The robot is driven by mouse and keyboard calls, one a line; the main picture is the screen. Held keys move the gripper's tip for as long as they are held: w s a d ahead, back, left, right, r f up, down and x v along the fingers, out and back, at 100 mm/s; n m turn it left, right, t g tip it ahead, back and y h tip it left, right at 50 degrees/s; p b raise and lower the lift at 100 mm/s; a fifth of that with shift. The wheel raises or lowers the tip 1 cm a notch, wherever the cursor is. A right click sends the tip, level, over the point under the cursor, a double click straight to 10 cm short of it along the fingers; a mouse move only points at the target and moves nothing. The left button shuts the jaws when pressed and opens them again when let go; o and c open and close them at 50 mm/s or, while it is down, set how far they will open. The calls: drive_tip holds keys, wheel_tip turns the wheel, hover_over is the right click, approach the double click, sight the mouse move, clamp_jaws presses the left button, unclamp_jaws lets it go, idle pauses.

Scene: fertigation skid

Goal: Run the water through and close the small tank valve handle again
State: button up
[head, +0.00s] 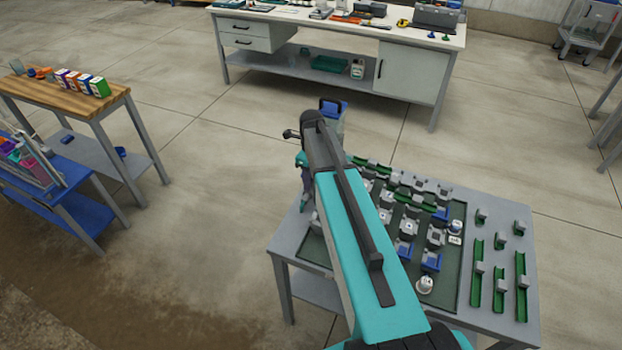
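My arm reaches away from me over a grey table (287,247), and its far end bends down at the table's far left corner. My gripper (306,200) is small and dark there, partly behind my own arm. I cannot tell whether its fingers are open or shut, or whether they touch anything. A clear tank-like container with a blue top and black handle (334,108) stands just behind my arm's end; its lower part is hidden. I cannot make out a small tank valve handle, and no running water shows.
The grey table carries a dark green mat (453,262) with several grey and blue fittings, and green rails (521,287) at right. A white workbench (415,78) stands at the back, a wooden table (62,98) and blue rack (85,178) at left. Open floor lies between.

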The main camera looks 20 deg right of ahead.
drive_tip(key=shift+r+p, duration=2.6)
drive_tip(key=shift+r, duration=2.45)
drive_tip(key=shift+f, duration=0.1)
